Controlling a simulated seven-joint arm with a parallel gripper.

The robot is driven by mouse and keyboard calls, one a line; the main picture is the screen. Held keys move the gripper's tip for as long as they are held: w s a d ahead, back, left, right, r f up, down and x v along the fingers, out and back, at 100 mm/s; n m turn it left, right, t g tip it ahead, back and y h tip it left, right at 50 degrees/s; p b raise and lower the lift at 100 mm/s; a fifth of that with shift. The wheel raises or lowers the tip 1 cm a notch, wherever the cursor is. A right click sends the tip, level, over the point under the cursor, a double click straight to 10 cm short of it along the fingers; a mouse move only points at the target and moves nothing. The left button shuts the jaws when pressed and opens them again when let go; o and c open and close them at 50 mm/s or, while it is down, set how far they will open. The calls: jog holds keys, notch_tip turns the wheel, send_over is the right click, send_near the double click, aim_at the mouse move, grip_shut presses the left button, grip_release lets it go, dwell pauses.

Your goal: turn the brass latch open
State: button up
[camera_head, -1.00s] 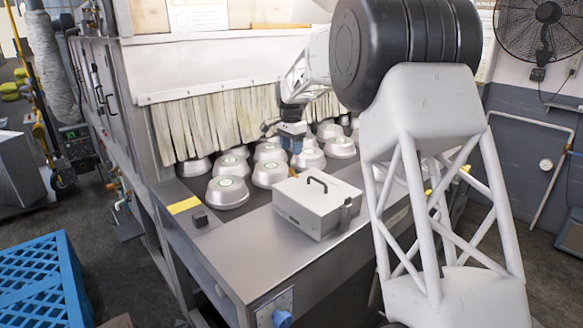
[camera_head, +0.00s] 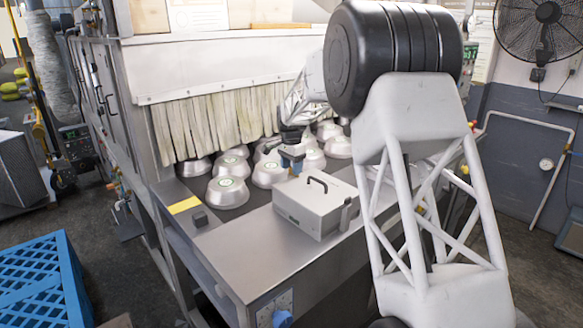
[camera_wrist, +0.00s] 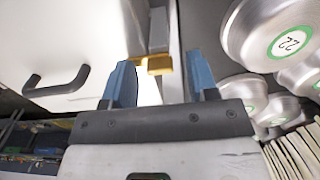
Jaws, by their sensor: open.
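The brass latch (camera_wrist: 157,65) shows in the wrist view as a short yellow piece at the end of a grey metal part (camera_wrist: 158,29), beside the wall of a pale box (camera_wrist: 95,45). In the head view the box (camera_head: 300,214) stands on the steel table with a black handle on its lid; the latch cannot be made out there. My gripper (camera_wrist: 161,62) is open, its blue fingers apart on either side of the latch in the picture. Contact cannot be told. In the head view my gripper (camera_head: 291,160) is at the box's back edge.
Several metal pans (camera_head: 228,190) with green-ringed labels stand behind the box, close to my gripper; some show at the right of the wrist view (camera_wrist: 268,35). A strip curtain (camera_head: 215,125) hangs behind them. The table's front (camera_head: 262,262) is clear.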

jog(key=c, duration=0.9)
jog(key=shift+n, duration=0.4)
jog(key=n, duration=0.3)
jog(key=shift+n, duration=0.3)
jog(key=n, duration=0.9)
jog(key=shift+n, duration=2.3)
